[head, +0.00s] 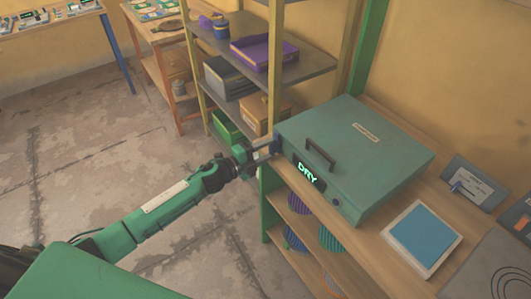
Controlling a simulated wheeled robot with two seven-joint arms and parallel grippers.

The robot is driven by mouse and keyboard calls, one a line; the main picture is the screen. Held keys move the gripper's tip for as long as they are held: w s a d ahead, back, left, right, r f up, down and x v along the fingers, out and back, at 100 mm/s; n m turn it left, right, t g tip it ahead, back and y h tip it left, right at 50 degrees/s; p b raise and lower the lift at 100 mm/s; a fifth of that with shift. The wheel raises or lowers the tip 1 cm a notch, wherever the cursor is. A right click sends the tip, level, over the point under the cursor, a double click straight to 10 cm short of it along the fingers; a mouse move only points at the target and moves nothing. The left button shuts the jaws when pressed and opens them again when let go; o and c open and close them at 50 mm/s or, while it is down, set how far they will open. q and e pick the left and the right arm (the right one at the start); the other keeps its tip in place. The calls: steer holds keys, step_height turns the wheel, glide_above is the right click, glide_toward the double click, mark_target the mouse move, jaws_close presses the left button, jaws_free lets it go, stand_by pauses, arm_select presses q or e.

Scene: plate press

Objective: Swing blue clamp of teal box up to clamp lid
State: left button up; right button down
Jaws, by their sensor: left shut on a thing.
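The teal box (385,145) sits on the wooden bench with its lid down. A dark handle (320,150) is on the lid's front edge, and a green-lit display reading "DRY" (307,173) is on the front face. My left gripper (268,149) is at the box's left front corner. It is shut on the small blue clamp (285,145), which is mostly hidden by the fingers. The clamp's exact angle is too small to tell. My right gripper is not in view.
A blue-topped tray (423,232) and a grey panel (475,184) are on the bench right of the box. Striped round things (299,203) stand on the shelf below. A shelf rack (270,75) stands behind my left gripper. The floor at left is clear.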

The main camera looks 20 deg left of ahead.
arm_select(q)
steer(key=shift+f+m, duration=0.1)
steer(key=shift+m, duration=0.5)
steer(key=shift+b, duration=0.3)
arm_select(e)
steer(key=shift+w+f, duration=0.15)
arm_select(q)
steer(key=shift+m, duration=0.3)
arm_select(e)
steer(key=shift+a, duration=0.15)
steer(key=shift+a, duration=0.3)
arm_select(q)
steer(key=o, duration=1)
steer(key=shift+s, duration=0.1)
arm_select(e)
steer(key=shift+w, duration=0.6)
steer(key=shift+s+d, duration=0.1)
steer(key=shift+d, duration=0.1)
